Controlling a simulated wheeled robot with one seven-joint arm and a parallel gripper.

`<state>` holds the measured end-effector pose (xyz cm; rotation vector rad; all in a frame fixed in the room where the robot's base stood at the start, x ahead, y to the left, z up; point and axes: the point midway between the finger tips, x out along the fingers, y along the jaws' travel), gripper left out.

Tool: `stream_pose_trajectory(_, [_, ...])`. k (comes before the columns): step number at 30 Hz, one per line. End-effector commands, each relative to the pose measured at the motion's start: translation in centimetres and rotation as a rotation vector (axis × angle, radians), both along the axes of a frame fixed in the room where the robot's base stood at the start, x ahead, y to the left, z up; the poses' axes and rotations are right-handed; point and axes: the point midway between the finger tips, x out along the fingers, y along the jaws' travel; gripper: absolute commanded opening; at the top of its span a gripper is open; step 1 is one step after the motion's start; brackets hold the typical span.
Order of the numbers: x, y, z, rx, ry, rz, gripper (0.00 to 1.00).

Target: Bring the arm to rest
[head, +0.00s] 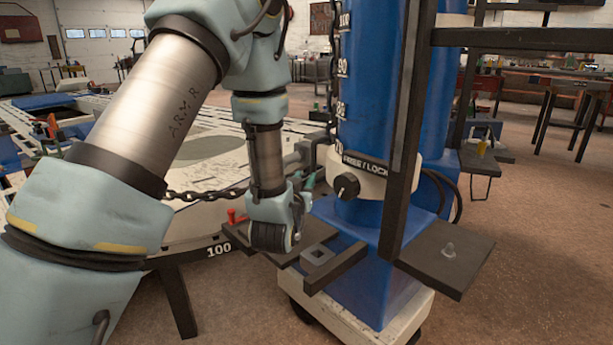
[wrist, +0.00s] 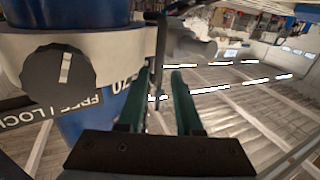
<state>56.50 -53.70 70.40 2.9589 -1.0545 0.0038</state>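My arm reaches in from the left in the head view and bends down toward the blue column (head: 372,110). My gripper (head: 310,180) is beside the column's white collar, left of the black knob (head: 347,187). I cannot tell whether a finger touches the collar.
A dark post (head: 408,130) with a crossbar stands right of the column. Dark plates (head: 446,254) jut out near the column's foot. A chain (head: 205,194) hangs before the round table (head: 215,175). Open floor (head: 540,240) lies at the right.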

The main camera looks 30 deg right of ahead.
Motion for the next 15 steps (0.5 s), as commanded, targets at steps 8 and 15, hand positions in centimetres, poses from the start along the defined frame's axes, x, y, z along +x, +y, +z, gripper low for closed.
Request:
stream_pose_trajectory(8, [0.01,-0.02,0.00,0.000,0.000,0.000,0.34])
stream_pose_trajectory(15, [0.60,0.61,-0.08,0.014,0.020,0.013,0.34])
